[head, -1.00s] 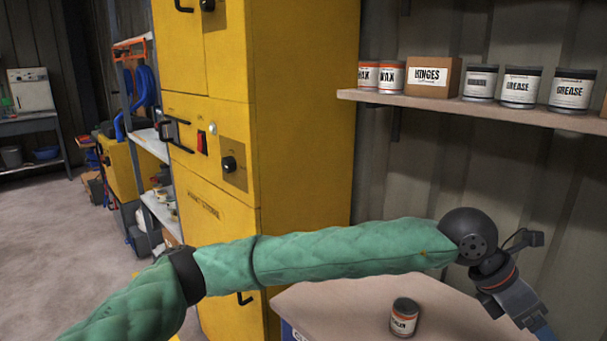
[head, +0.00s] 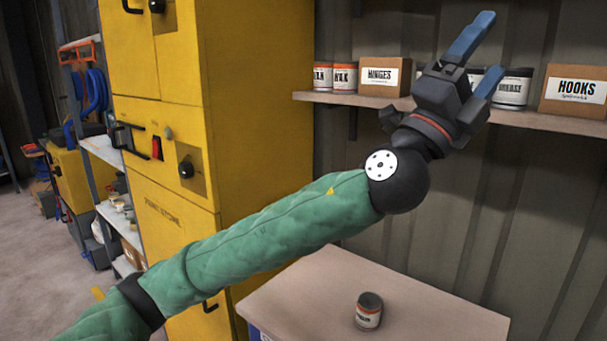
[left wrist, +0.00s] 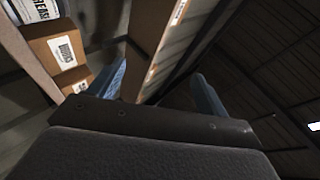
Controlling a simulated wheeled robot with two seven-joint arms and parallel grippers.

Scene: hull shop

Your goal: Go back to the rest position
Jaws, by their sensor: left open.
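My left gripper (head: 482,58) is raised in front of the wall shelf, its two blue fingers spread apart and pointing up. Nothing is between them. My left arm comes in from the lower left in a green padded sleeve. In the left wrist view the blue fingers of the left gripper (left wrist: 160,85) stand apart with nothing held. My right gripper is in neither view.
A shelf (head: 390,105) holds wax cans (head: 344,77), a hinges box (head: 381,78), grease cans (head: 512,90) and a hooks box (head: 574,90). Below, a can (head: 369,310) stands on a tabletop (head: 440,318). A yellow cabinet (head: 255,140) rises at left.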

